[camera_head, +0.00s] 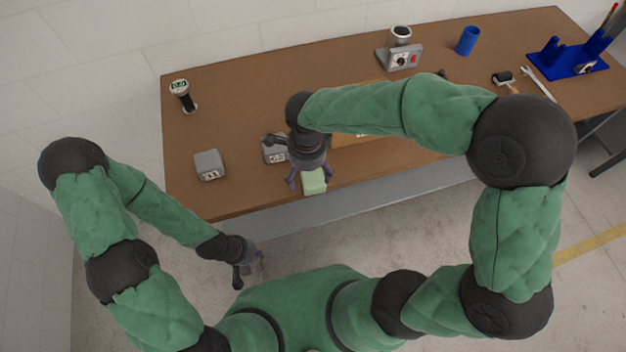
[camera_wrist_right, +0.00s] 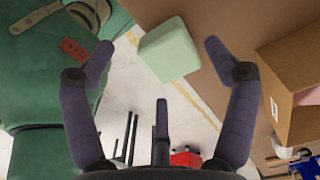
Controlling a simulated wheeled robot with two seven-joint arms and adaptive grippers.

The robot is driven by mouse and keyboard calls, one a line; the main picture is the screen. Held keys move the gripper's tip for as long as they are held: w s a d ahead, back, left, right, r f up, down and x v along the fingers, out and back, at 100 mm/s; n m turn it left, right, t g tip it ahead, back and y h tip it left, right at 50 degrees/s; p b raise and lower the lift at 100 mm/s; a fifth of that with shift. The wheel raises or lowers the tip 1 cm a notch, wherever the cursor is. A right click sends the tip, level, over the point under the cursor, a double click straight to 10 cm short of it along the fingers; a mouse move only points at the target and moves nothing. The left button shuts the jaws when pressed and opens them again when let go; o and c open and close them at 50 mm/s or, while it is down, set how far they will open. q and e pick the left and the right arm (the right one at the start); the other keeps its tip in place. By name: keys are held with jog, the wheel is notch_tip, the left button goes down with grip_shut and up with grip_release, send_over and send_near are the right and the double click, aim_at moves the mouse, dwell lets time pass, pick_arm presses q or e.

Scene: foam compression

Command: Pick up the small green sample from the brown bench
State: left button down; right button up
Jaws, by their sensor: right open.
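The small pale green sample (camera_head: 314,182) is a block near the front edge of the brown bench (camera_head: 240,115). In the right wrist view the sample (camera_wrist_right: 169,50) shows between the two fingers, with gaps on both sides. My right gripper (camera_head: 307,179) is over the bench's front edge. Its fingers (camera_wrist_right: 160,47) are spread and hold nothing. My left gripper (camera_head: 240,274) hangs in front of the bench, low and away from the sample. Its fingers are too small and dark to tell whether they are open.
Two grey blocks (camera_head: 209,165) (camera_head: 275,151) stand on the bench left of the sample. An open cardboard box (camera_wrist_right: 290,80) is close on the right in the wrist view. A grey device (camera_head: 400,55), a blue cup (camera_head: 467,40) and a blue rack (camera_head: 568,62) stand further back.

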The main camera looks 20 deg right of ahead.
aim_at(312, 179)
jog(key=f, duration=0.2)
jog(key=d+f+b, duration=0.1)
jog(key=f, duration=0.2)
jog(key=shift+w+b, duration=0.15)
jog(key=shift+b, duration=0.15)
jog(key=shift+w+f, duration=0.1)
jog(key=shift+f, duration=0.25)
jog(key=shift+r, duration=0.1)
jog(key=c, duration=0.7)
